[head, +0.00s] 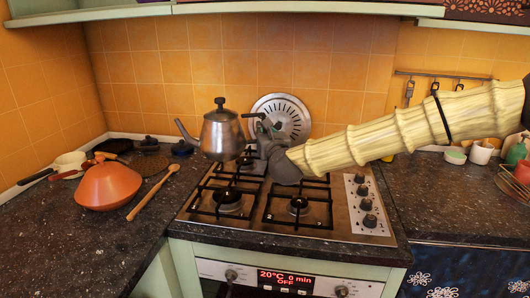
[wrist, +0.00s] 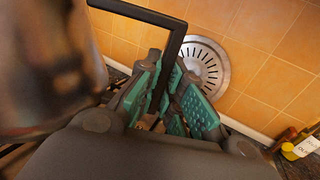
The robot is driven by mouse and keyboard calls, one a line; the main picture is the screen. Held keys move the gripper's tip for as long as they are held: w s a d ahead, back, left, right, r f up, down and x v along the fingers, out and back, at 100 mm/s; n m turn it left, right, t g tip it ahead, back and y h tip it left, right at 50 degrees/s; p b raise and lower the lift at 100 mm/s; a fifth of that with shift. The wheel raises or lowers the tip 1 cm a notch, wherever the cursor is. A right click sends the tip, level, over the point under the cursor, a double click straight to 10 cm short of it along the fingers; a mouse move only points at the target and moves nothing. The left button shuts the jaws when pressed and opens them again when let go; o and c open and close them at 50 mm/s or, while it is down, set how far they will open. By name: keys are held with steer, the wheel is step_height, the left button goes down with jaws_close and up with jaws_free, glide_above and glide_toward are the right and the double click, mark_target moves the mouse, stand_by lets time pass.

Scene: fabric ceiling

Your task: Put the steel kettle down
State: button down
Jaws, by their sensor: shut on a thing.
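The steel kettle (head: 221,136) is in the head view, upright with a dark lid knob and its spout to the left. It appears to be in the air above the back left of the stove (head: 313,222). My gripper (head: 262,135) is at the kettle's right side, shut on its black handle. In the wrist view the handle (wrist: 182,28) runs down between the green-padded fingers (wrist: 165,98), and the kettle's blurred body (wrist: 45,65) fills the left. The kettle's base and any gap below it cannot be judged exactly.
A round perforated metal disc (head: 282,117) leans on the tiled wall behind. An orange cone-shaped lid (head: 109,186) and a wooden spoon (head: 153,193) lie on the left counter. The front burners are empty. Bare counter (head: 75,245) shows at the front left.

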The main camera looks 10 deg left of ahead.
step_height(320, 180, down, 6)
steer(key=b, duration=0.6)
steer(key=shift+w+a+f, duration=0.2)
steer(key=shift+w, duration=0.25)
steer(key=shift+s+d+b, duration=0.1)
steer(key=shift+b, duration=0.2)
steer(key=shift+f+b, duration=2.55)
steer(key=shift+f, duration=0.4)
steer(key=shift+f+b, duration=0.45)
steer(key=shift+b, duration=0.05)
steer(key=c, duration=1.5)
jaws_free()
steer(key=shift+f, duration=0.2)
steer(key=v, duration=1.2)
steer(key=shift+r, duration=0.15)
